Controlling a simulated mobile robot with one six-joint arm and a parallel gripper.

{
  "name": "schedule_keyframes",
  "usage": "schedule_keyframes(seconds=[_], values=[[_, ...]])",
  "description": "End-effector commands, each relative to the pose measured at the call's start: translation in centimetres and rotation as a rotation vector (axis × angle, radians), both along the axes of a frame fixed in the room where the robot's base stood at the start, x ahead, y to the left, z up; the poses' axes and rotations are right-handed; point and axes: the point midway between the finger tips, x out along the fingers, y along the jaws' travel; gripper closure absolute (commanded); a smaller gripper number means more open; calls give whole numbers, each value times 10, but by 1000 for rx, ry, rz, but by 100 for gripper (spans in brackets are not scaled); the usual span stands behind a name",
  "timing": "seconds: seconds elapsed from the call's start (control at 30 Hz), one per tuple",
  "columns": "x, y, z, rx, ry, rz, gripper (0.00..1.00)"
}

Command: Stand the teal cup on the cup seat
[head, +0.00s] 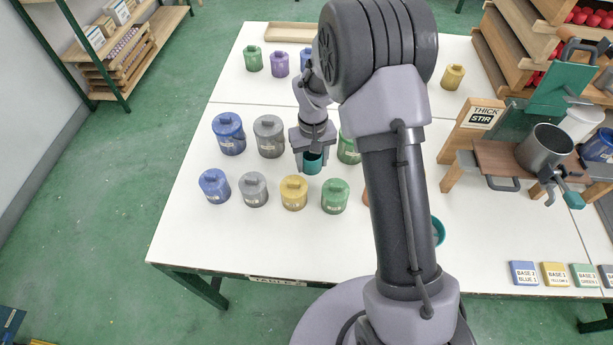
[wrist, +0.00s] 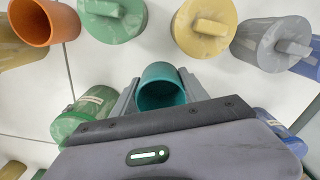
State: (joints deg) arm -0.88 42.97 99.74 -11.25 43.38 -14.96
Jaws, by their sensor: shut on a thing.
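The teal cup (head: 313,165) is in my gripper (head: 311,158), over the white table among the lidded pots. In the wrist view the teal cup (wrist: 162,88) sits between the two fingers of my gripper (wrist: 160,92), its open mouth showing. My gripper is shut on it. In the head view the cup looks upright; I cannot tell its height above the table. I cannot make out the cup seat for sure. A round teal rim (head: 438,231) shows partly behind my arm at the right.
Lidded pots stand close by: yellow (head: 293,194), green (head: 335,197), grey (head: 268,137) and blue (head: 229,135). A wooden stand with a grey pot (head: 545,148) is at the right. The table's front left is clear.

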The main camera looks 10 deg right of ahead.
Motion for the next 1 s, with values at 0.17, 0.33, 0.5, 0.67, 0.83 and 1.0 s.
schedule_keyframes(seconds=[0.17,0.33,0.5,0.67,0.83,1.0], values=[[0,0,-42,0,1,-1,95],[0,0,-48,0,-2,-1,95],[0,0,-50,0,-1,-1,95],[0,0,-51,0,-1,-1,31],[0,0,-51,0,-1,-1,27],[0,0,-48,0,-1,-1,27]])
